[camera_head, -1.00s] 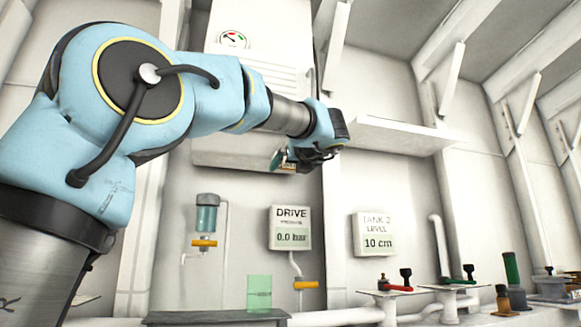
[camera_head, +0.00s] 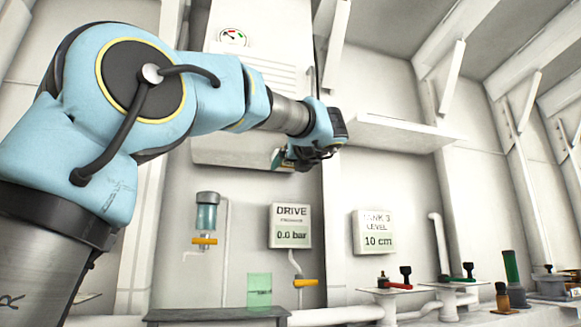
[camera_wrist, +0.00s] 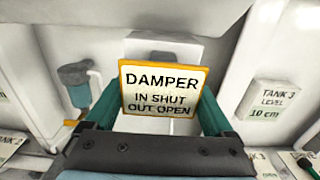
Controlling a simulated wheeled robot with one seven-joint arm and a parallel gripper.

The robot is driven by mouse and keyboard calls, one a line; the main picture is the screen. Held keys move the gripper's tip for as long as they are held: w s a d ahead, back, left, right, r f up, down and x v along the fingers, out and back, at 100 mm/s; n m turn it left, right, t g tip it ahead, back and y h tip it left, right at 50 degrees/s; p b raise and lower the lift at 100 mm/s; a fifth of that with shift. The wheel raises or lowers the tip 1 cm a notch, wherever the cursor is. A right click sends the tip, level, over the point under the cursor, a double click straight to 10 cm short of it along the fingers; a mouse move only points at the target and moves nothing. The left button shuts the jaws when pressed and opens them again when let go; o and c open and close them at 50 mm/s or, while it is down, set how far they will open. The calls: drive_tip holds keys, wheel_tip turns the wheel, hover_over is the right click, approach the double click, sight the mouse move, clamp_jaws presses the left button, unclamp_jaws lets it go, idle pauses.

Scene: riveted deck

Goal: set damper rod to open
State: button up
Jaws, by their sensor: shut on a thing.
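The damper rod's yellow-edged plate (camera_wrist: 160,80), marked DAMPER, IN SHUT, OUT OPEN, faces me in the wrist view. My gripper (camera_wrist: 156,100) has its two teal fingers at the left and right sides of this plate and is shut on it. The rod behind the plate is hidden, so how far it stands out cannot be told. In the head view my gripper (camera_head: 284,158) is at the lower front of the white wall cabinet (camera_head: 262,75), and my wrist hides the plate.
Below hang a teal-glass canister (camera_head: 206,216) with a yellow valve, a DRIVE display (camera_head: 290,228) reading 0.0 bar and a tank level display (camera_head: 375,233) reading 10 cm. A white shelf (camera_head: 395,133) juts out right of my wrist. Red and green levers stand lower right.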

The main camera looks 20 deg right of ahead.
clamp_jaws()
drive_tip(key=s, duration=0.8)
drive_tip(key=shift+s+a, duration=0.15)
drive_tip(key=shift+a, duration=0.3)
drive_tip(key=shift+f, duration=0.1)
drive_tip(key=o, duration=1)
unclamp_jaws()
drive_tip(key=shift+o, duration=0.9)
drive_tip(key=shift+s, duration=0.1)
drive_tip(key=s+a+b, duration=0.1)
drive_tip(key=s, duration=0.9)
drive_tip(key=shift+s+a, duration=0.2)
drive_tip(key=shift+s, duration=0.2)
